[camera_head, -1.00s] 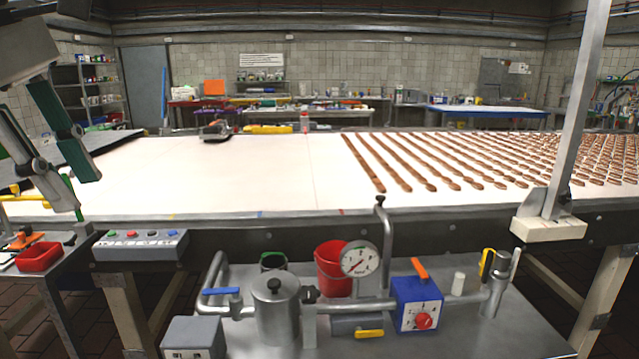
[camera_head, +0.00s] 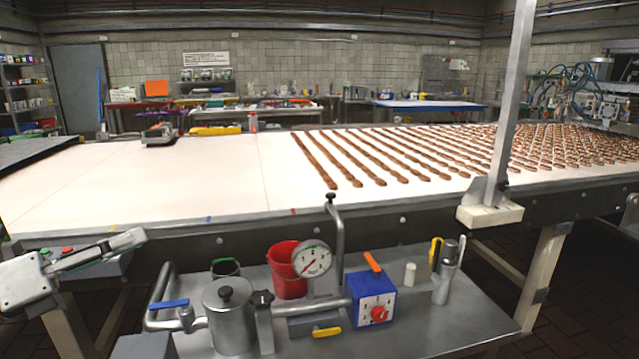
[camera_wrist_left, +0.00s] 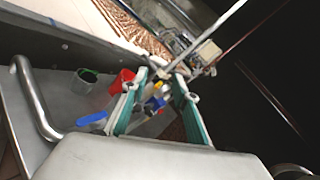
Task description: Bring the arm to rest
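My left gripper (camera_head: 128,243) is low at the left edge of the head view, in front of the conveyor table's near edge and over the button box, which it partly covers. In the left wrist view its two green-padded fingers (camera_wrist_left: 161,80) stand apart with nothing held between them. Only background equipment shows through the gap. The two fingers overlap in the head view. My right gripper is in neither current view.
The white conveyor (camera_head: 200,180) carries rows of brown biscuits at right. Below it, a metal bench (camera_head: 440,325) holds a steel pot (camera_head: 228,318), red bucket (camera_head: 287,272), gauge (camera_head: 312,261) and blue box (camera_head: 371,301). A grey post (camera_head: 510,100) rises at right. The conveyor's left half is mostly clear.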

